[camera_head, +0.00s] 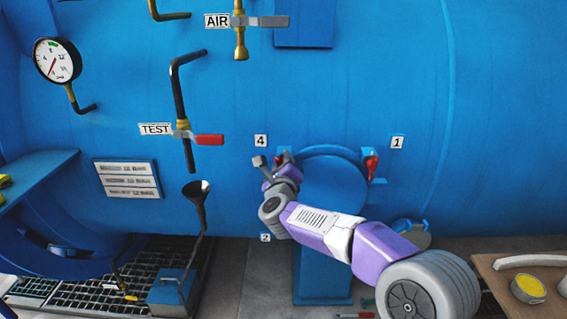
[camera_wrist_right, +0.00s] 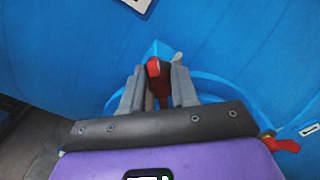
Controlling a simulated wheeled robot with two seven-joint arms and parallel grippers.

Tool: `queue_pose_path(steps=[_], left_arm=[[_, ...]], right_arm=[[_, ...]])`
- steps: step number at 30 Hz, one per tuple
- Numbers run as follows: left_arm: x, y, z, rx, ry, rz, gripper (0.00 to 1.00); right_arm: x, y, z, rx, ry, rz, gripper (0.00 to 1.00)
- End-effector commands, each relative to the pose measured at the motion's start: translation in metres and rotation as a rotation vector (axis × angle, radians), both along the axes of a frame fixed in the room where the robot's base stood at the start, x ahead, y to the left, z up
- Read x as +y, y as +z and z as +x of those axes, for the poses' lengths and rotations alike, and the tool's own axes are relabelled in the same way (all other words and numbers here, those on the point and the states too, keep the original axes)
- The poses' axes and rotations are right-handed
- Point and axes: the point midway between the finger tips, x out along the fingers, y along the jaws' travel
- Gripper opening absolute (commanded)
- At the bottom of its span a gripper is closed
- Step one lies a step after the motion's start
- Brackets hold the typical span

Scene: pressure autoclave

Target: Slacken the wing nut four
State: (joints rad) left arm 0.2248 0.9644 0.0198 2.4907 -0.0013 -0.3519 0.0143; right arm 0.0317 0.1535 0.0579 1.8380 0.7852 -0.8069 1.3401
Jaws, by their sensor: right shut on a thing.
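Wing nut four is the red wing nut (camera_wrist_right: 154,68) beside the "4" label (camera_head: 261,141) on the blue vessel. In the wrist view it sits between the two grey fingers of my right gripper (camera_wrist_right: 157,84), which is shut on it. In the head view my right gripper (camera_head: 270,165) is at the upper left of the round blue cover (camera_head: 333,185), and the wing nut is mostly hidden behind it. My left gripper is not in view.
Another red wing nut (camera_head: 371,164) is by the "1" label (camera_head: 397,143); a "2" label (camera_head: 266,238) is lower left. The TEST valve with its red handle (camera_head: 209,140) and a black funnel (camera_head: 197,190) stand to the left. A wooden table (camera_head: 500,298) is at lower right.

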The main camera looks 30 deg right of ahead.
Motion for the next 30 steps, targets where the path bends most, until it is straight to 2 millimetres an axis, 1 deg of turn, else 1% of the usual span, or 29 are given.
queue_pose_path(steps=[14, 30], left_arm=[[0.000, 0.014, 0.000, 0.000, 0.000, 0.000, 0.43], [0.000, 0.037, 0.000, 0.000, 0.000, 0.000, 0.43]], right_arm=[[0.001, 0.000, 0.000, 0.239, 0.000, -0.387, 0.00], [0.001, -0.002, 0.001, 0.509, 0.001, -0.825, 0.00]])
